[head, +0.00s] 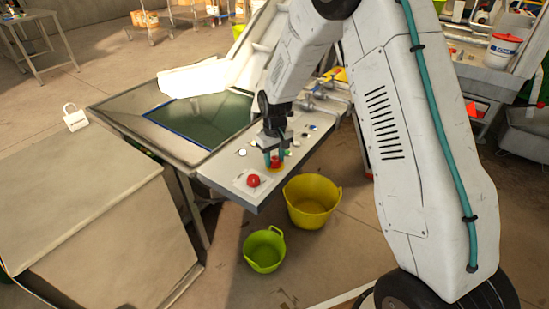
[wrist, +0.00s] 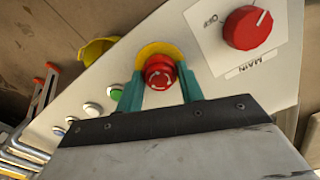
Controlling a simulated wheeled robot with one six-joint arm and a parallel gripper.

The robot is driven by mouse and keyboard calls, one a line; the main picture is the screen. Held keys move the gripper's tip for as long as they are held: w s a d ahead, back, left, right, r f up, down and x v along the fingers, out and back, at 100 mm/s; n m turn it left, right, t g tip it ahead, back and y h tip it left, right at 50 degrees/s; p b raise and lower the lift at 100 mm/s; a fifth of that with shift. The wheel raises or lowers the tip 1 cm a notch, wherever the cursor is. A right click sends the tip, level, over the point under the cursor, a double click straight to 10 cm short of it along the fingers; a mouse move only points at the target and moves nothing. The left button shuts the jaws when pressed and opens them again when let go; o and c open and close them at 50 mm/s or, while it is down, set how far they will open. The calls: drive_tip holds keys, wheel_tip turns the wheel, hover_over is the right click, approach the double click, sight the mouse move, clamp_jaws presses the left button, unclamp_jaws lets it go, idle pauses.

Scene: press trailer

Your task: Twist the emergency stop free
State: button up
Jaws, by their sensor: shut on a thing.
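The emergency stop (wrist: 158,70) is a red mushroom button on a yellow ring, set in the pale control panel (wrist: 205,58). In the head view the emergency stop (head: 275,166) shows only in part below my fingers. My gripper (wrist: 161,82) has its teal fingers on either side of the red button and is shut on it. In the head view my gripper (head: 274,158) points down at the panel from above.
A larger red MAIN switch (head: 253,180), with OFF marked beside it, sits close to the emergency stop. Several small buttons (wrist: 93,109) lie on its other side. A yellow tub (head: 313,203) and a green tub (head: 264,250) stand on the floor below.

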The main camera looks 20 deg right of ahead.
sight(275, 158)
drive_tip(key=shift+m, duration=0.5)
drive_tip(key=o, duration=1)
wheel_tip(275, 158, up, 8)
drive_tip(key=shift+f, duration=0.1)
